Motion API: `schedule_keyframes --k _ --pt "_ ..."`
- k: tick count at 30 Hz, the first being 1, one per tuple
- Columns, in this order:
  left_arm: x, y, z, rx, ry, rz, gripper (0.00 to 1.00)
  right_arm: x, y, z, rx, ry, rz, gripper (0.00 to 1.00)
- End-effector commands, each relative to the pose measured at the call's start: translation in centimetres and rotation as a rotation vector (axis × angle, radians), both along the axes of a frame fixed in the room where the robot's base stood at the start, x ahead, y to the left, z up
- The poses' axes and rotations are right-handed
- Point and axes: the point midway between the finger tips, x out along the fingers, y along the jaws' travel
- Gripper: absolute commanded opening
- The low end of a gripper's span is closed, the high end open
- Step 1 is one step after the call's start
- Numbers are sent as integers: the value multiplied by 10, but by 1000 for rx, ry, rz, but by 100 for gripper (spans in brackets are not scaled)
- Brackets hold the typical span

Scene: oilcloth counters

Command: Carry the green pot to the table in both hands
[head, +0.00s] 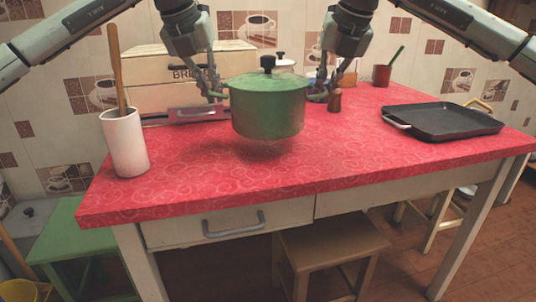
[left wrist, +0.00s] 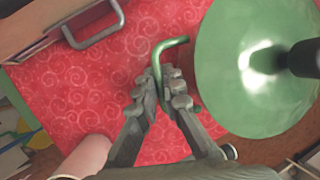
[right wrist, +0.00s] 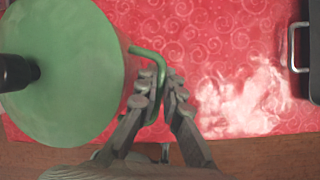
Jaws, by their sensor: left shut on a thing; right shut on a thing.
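The green pot (head: 268,108), with a green lid and black knob, is upright and held a little above the red-covered table (head: 215,172), with a shadow below it. My left gripper (head: 216,95) is shut on the pot's left handle, which shows in the left wrist view (left wrist: 165,46). My right gripper (head: 318,92) is shut on the right handle, which shows in the right wrist view (right wrist: 152,58). The pot's lid fills a side of the left wrist view (left wrist: 235,75) and of the right wrist view (right wrist: 75,75).
A white crock (head: 125,143) with a wooden utensil stands at the left. A black griddle pan (head: 440,120) lies at the right. The front middle is clear.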

Motion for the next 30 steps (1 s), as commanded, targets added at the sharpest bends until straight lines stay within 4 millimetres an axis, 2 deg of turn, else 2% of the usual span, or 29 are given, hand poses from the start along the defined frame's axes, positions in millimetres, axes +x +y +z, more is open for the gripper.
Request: schedule_keyframes --k 6,14,30 --pt "0 1 4 -1 -4 3 0 1 -1 4 1 -5 -2 0" --pt "1 1 -1 -1 -4 3 0 1 -1 -1 1 -4 -3 0" --pt "0 1 -34 -1 -4 3 0 0 -1 -34 1 -4 -3 0"
